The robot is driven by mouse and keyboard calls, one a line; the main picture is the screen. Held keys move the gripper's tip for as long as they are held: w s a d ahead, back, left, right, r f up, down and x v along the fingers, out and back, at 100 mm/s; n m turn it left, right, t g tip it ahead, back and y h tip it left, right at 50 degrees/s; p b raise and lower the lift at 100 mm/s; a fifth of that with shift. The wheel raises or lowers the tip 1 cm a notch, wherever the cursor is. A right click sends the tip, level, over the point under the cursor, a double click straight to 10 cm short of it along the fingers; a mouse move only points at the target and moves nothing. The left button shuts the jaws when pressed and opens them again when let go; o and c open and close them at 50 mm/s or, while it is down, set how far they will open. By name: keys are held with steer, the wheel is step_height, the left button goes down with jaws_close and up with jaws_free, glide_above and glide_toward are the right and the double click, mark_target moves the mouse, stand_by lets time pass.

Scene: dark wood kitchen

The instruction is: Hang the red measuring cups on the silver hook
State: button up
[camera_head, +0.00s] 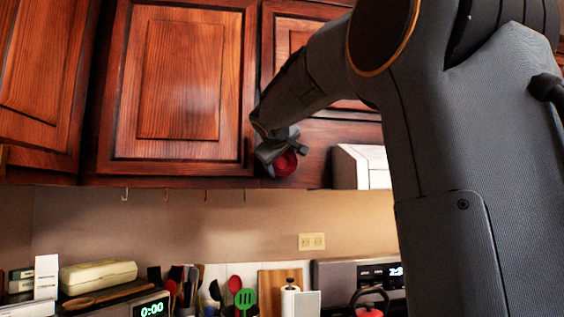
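The red measuring cups (287,163) show as a round red shape at the end of my arm, in front of the lower edge of the upper cabinets. My gripper (279,150) appears shut on them and holds them in the air. The fingers are small and dark here, and the exact grip is partly hidden. Several small hooks hang in a row under the cabinet, left of and below my gripper. The leftmost, a silver hook (125,194), is pale and empty. My gripper is well to its right and higher.
Dark wood cabinet doors (180,80) fill the upper view. A white box-like appliance (361,167) is right of my gripper. Below are a utensil cluster with a green slotted spatula (245,299), a paper towel roll (291,301) and a red kettle (370,311). The wall under the hooks is clear.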

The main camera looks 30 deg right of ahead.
steer(key=o, duration=0.5)
steer(key=shift+o, duration=0.2)
steer(key=b+v, duration=0.3)
steer(key=v, duration=0.5)
steer(key=s+a+f+g+y, duration=0.1)
steer(key=a+f+g+y, duration=0.2)
steer(key=f, duration=1.4)
steer(key=s+a+f+g+y, duration=0.15)
steer(key=a+f, duration=0.25)
steer(key=f, duration=1.4)
steer(key=s+a+f+m+g+y, duration=0.1)
steer(key=s+a+f+g, duration=0.2)
steer(key=s+f, duration=0.9)
steer(key=s+a+f+m+g+y, duration=0.2)
steer(key=s+a+f+g, duration=0.2)
steer(key=s+f, duration=0.8)
step_height(320, 180, down, 4)
steer(key=shift+a+f, duration=0.25)
steer(key=shift+a, duration=0.7)
steer(key=shift+w, duration=0.1)
